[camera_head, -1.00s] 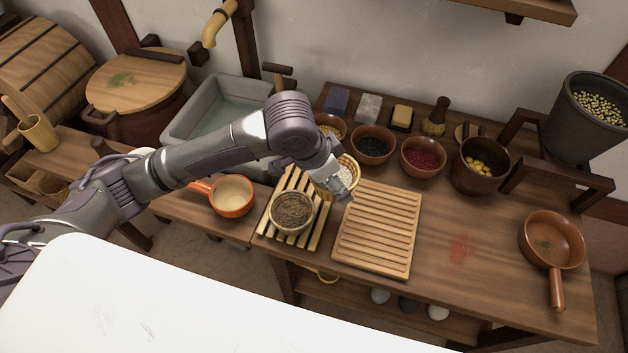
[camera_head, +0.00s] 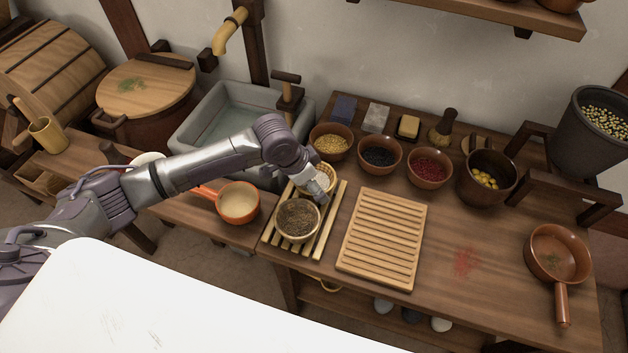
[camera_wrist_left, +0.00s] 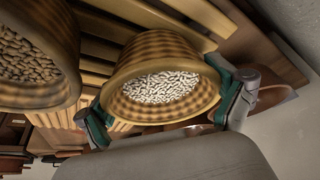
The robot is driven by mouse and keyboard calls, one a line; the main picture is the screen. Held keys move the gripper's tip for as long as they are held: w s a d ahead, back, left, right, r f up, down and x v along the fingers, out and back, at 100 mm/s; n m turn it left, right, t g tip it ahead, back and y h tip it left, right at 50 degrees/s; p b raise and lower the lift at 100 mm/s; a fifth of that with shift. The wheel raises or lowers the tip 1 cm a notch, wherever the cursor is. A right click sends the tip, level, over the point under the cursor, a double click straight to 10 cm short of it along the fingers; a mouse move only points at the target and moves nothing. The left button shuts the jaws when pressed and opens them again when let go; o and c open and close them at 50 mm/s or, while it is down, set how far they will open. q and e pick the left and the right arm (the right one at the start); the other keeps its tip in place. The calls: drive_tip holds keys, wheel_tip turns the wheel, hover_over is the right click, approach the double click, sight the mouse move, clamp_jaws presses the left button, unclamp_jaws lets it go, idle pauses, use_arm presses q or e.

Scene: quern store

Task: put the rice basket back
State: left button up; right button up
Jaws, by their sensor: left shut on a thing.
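The rice basket (camera_head: 328,171) is a woven basket of white grains, mostly hidden by my left gripper (camera_head: 320,190) in the head view. In the left wrist view the basket (camera_wrist_left: 152,60) sits between the two green-padded fingers, which are shut on it. The basket is over the back part of the slatted rack (camera_head: 285,244), behind a woven basket of brown grains (camera_head: 298,221). I cannot tell whether it touches the slats. The brown-grain basket also shows in the left wrist view (camera_wrist_left: 35,91). My right gripper is not in view.
A slatted board (camera_head: 382,238) lies to the right of the rack. Bowls of yellow (camera_head: 331,141), dark (camera_head: 379,154) and red (camera_head: 429,168) contents stand behind. An orange pan (camera_head: 238,203) is left of the rack. The counter's right middle is clear except a red stain.

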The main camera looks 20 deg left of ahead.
use_arm(q)
drive_tip(key=o, duration=1)
drive_tip(key=shift+f, duration=0.1)
drive_tip(key=v, duration=1.2)
drive_tip(key=shift+d, duration=0.1)
